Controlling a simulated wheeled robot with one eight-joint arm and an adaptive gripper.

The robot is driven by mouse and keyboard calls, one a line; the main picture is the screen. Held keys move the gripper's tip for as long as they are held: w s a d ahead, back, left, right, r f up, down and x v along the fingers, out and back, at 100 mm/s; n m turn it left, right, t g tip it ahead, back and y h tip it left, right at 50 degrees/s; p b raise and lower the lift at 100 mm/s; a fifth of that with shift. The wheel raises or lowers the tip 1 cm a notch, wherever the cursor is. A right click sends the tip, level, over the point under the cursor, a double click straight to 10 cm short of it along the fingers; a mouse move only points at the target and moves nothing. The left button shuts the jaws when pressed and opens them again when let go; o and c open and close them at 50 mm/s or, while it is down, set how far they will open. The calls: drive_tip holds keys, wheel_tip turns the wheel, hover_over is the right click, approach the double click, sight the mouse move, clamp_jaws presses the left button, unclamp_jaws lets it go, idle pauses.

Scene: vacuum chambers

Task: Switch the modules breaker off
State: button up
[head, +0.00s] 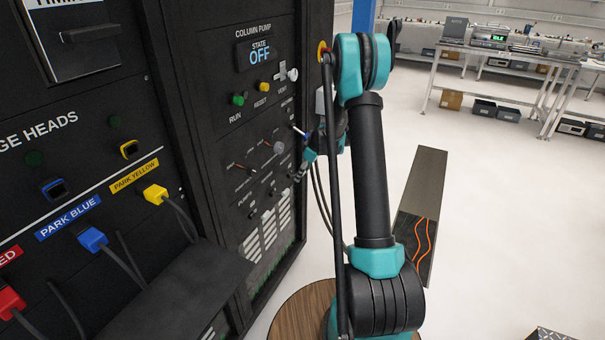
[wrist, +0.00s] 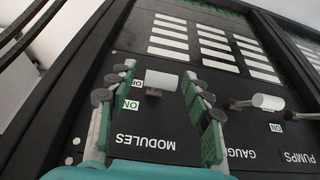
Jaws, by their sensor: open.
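The modules breaker (wrist: 162,80) is a white-capped lever above the inverted MODULES lettering in the wrist view. An ON label (wrist: 131,105) shows beside it; another label further up on its left is partly hidden by a finger. My gripper (wrist: 158,88) is open, with one finger on each side of the lever and visible gaps between. I cannot tell how deep the fingers reach around it. In the head view my gripper (head: 304,163) is close to the dark panel, at the right end of the breaker row, and details there are small.
The gauges breaker (wrist: 268,102) stands to the right in the wrist view, with the PUMPS lettering beyond. Column pump buttons, including a green one (head: 238,100), sit above on the panel. A dark shelf (head: 195,285) juts out at lower left. Open floor lies to the right.

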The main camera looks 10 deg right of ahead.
clamp_jaws()
idle(0.3)
